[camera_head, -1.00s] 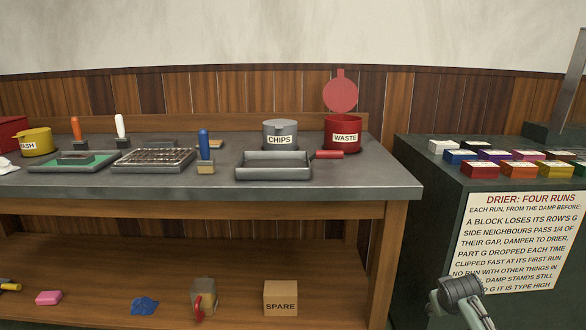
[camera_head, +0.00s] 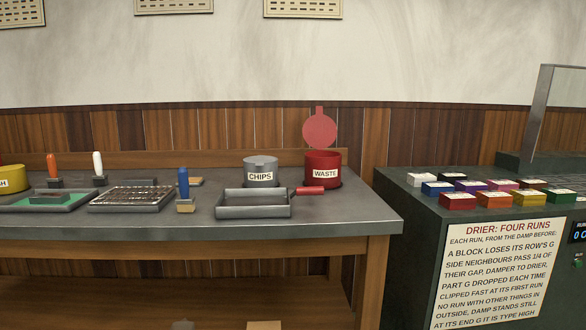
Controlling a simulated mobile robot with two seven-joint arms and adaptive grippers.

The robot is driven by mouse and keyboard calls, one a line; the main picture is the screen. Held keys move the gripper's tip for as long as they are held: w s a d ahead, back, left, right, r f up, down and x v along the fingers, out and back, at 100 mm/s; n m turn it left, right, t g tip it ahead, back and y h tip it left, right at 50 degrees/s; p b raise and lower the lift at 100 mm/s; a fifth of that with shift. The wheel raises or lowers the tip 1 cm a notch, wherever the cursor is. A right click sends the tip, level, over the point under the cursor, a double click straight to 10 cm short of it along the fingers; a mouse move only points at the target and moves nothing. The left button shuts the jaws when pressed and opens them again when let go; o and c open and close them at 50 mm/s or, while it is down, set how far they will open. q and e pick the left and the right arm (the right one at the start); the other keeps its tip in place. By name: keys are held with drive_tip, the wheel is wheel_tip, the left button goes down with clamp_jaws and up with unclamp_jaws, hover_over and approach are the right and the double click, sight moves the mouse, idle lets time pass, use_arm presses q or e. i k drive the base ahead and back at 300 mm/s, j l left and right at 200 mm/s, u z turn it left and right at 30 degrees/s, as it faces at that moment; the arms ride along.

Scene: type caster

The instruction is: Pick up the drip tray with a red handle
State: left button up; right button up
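The drip tray (camera_head: 252,212) is a shallow grey rectangular tray near the front right of the workbench top. Its red handle (camera_head: 310,190) sticks out from the tray's right side toward the right. The tray looks empty and lies flat on the bench. Neither of my grippers shows in the current view, so nothing is seen touching the tray.
Behind the tray stand a grey CHIPS pot (camera_head: 260,174) and a red WASTE bin (camera_head: 323,172) with its lid raised. A blue-handled brush (camera_head: 184,188) stands left of it. The drier cabinet (camera_head: 410,225) with coloured blocks is right, across a gap.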

sight(273, 203)
drive_tip(key=i+j+z, duration=0.35)
drive_tip(key=j, duration=0.25)
drive_tip(key=i+j+z, duration=0.3)
drive_tip(key=j, duration=0.35)
drive_tip(key=i+j+z, duration=0.2)
drive_tip(key=j, duration=0.2)
drive_tip(key=j+z, duration=0.15)
drive_tip(key=j, duration=0.2)
